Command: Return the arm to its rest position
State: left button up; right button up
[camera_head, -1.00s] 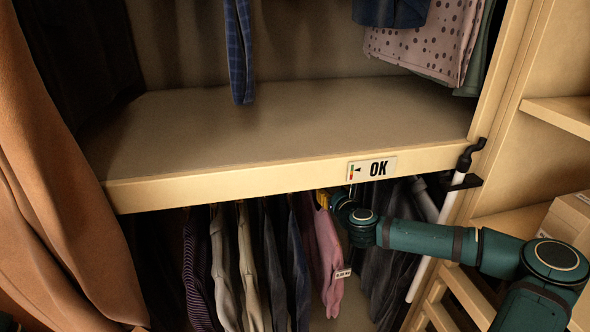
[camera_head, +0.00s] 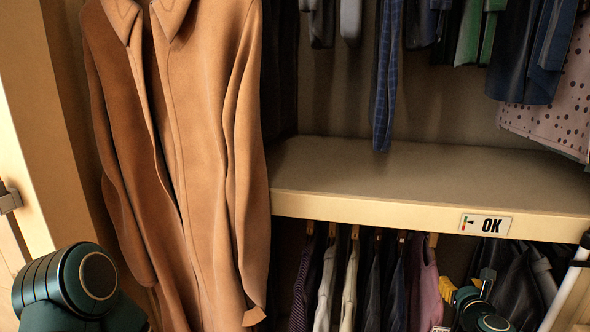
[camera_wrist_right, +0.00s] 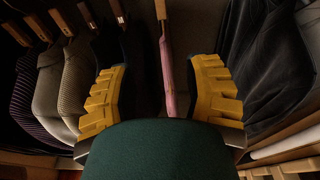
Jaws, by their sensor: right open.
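My right gripper (camera_head: 447,287) is low at the right in the head view, under the shelf and beside the pink garment (camera_head: 426,292). Its yellow fingers stand wide apart in the right wrist view (camera_wrist_right: 160,92), so it is open. The pink garment (camera_wrist_right: 168,78) hangs edge-on ahead, seen through the gap between the fingers. No finger is closed on it. The green palm hides the lower middle of that view. A teal joint of my left arm (camera_head: 72,283) shows at the lower left of the head view. My left gripper is not in view.
A long brown coat (camera_head: 205,150) hangs left of the shelf (camera_head: 400,195), whose front carries an OK sign (camera_head: 485,225). Several striped, pale and dark garments hang below it. Dark garments (camera_wrist_right: 265,65) hang right of my right gripper. A white rod (camera_head: 566,285) stands at far right.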

jog(key=w+a+f+n+g+y, duration=0.1)
jog(key=a+f+n+y, duration=0.45)
jog(key=a, duration=0.65)
jog(key=s+a+f+n+g+y, duration=0.1)
jog(key=s+a+f+n+g, duration=0.1)
jog(key=s+a+f+n, duration=0.25)
jog(key=s+a+f+n+g+y, duration=0.1)
jog(key=a+f+n, duration=0.2)
jog(key=a+n, duration=0.3)
jog(key=s+a+f+n+g+y, duration=0.1)
jog(key=s+a+f+n+g, duration=0.15)
jog(key=a, duration=0.35)
jog(key=s+a+f+n+g, duration=0.1)
jog(key=s+f+n+g, duration=0.2)
jog(key=s+n, duration=0.6)
jog(key=s+a+f+n+g+h, duration=0.1)
jog(key=s+f+n+g, duration=0.3)
jog(key=s+n, duration=0.5)
jog(key=shift+s+f, duration=0.25)
jog(key=shift+f, duration=0.9)
jog(key=shift+a+h, duration=0.1)
jog(key=shift+h, duration=0.15)
